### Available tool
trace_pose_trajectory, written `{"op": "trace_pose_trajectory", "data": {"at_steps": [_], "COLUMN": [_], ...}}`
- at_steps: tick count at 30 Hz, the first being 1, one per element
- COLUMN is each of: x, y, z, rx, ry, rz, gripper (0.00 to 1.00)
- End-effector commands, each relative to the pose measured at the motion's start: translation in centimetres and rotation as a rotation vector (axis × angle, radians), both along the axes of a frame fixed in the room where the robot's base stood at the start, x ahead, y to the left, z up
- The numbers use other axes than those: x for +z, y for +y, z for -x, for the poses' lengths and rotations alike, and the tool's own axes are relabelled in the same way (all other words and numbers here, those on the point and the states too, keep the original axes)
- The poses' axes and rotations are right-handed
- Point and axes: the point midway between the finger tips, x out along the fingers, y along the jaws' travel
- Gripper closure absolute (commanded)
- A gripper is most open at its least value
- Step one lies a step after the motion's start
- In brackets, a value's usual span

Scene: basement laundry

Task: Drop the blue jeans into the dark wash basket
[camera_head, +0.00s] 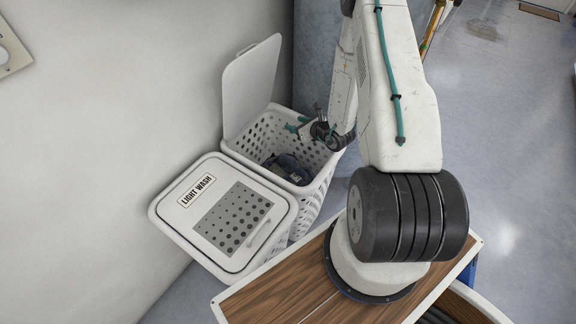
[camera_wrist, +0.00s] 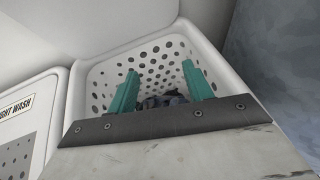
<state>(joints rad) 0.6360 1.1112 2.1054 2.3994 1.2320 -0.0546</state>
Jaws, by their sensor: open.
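The blue jeans (camera_head: 288,168) lie as a dark blue bundle inside an open white basket (camera_head: 316,190) with round holes. They also show low in that basket in the wrist view (camera_wrist: 165,99), partly hidden by my gripper. The basket's lid (camera_head: 250,84) stands raised against the wall; no label on this basket is readable. My gripper (camera_head: 300,124) is over the back of the basket opening. In the wrist view its two teal fingers (camera_wrist: 160,88) are spread apart above the jeans, with nothing between them that I can see held.
A second white basket labelled LIGHT WASH (camera_head: 197,190) stands in front and to the left, its lid shut. A wall rises at the left. My wood-topped base is at the lower right. Open grey floor (camera_head: 510,130) lies to the right.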

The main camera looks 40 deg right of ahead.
Motion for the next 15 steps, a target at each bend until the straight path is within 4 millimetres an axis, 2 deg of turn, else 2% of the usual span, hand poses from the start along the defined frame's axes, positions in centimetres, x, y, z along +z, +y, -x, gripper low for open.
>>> {"op": "trace_pose_trajectory", "data": {"at_steps": [15], "x": [2.8], "y": [-0.9], "z": [6.6], "rx": [-0.002], "ry": [-0.001], "rz": [0.0], "gripper": [0.49]}}
